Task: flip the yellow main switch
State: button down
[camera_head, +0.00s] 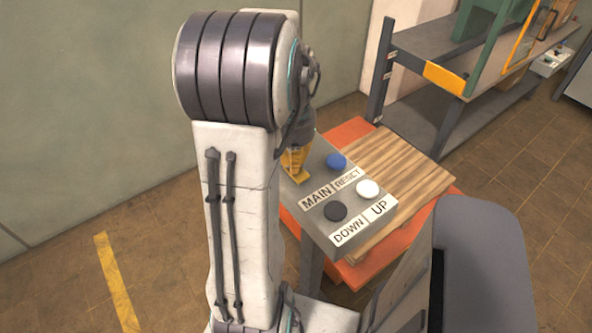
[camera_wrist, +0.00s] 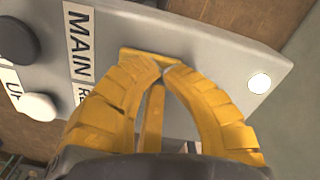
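The yellow main switch (camera_wrist: 135,54) shows in the wrist view as a flat yellow edge on the grey control panel (camera_wrist: 215,57), beside the MAIN label (camera_wrist: 80,43). My gripper (camera_wrist: 163,71) has yellow fingers whose tips come together right at the switch and cover much of it. I cannot tell whether they touch or grip it. In the head view my gripper (camera_head: 296,168) is over the panel's far left part, partly behind my arm. There the switch blends with the yellow fingers, so its position cannot be read.
The panel also carries a blue RESET button (camera_head: 337,161), a white UP button (camera_head: 368,189) and a black DOWN button (camera_head: 335,211). A wooden board on an orange base (camera_head: 372,268) lies behind it. A grey shelf (camera_head: 420,47) stands at the back right. Floor at left is clear.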

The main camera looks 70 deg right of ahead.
jog(key=shift+a+f, duration=0.1)
jog(key=shift+f, duration=0.05)
jog(key=shift+r+p, duration=2.9)
jog(key=shift+r, duration=0.7)
